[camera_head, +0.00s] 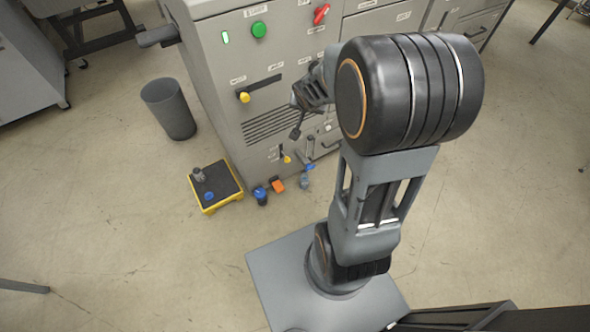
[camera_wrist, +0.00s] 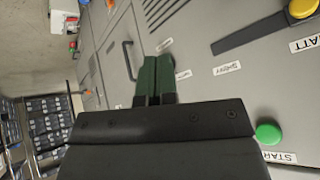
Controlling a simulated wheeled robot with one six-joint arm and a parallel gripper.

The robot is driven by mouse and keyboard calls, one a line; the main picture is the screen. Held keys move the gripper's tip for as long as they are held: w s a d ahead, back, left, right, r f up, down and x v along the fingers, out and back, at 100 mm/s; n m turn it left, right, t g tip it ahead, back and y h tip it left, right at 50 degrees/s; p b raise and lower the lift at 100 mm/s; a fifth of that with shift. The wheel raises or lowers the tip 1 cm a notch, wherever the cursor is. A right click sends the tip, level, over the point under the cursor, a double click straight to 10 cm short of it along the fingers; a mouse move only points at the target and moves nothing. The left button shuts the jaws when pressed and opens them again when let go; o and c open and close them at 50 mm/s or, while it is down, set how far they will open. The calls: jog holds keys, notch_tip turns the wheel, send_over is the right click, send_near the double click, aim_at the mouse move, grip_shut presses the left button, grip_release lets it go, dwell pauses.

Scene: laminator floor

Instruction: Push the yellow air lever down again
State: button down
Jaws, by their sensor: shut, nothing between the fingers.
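A small yellow-tipped lever (camera_head: 287,159) sits low on the grey machine's front, in the head view. Its yellow tip is at the lower end of a short dark part. It is too small to tell whether it is up or down. I cannot make it out in the wrist view. My gripper (camera_head: 296,108) is in front of the machine, above the lever and apart from it. In the wrist view my gripper's green fingers (camera_wrist: 157,62) are together and empty, pointing at the grey panel.
A larger yellow slider knob (camera_head: 244,97) sits higher on the panel. A green button (camera_head: 259,30) and red knob (camera_head: 321,14) are above. A yellow-edged platform (camera_head: 228,198), small items and a grey bin (camera_head: 168,107) stand on the floor.

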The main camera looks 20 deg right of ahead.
jog(key=w+d+f+m+t+y+b, duration=0.1)
jog(key=w+d+f+m+b, duration=0.15)
jog(key=f, duration=0.55)
jog(key=w+d+f+m+b, duration=0.1)
jog(key=w+d+f+b, duration=0.15)
jog(key=f, duration=0.55)
jog(key=m+t+y+b, duration=0.2)
jog(key=m+y+b, duration=0.3)
jog(key=b, duration=0.4)
send_near(289, 160)
jog(key=b+x, duration=0.5)
jog(key=shift+w+f, duration=0.2)
jog(key=shift+f, duration=0.25)
jog(key=shift+b+x, duration=0.35)
jog(key=shift+x, duration=0.5)
jog(key=shift+w+a+r, duration=0.1)
jog(key=shift+r, duration=0.05)
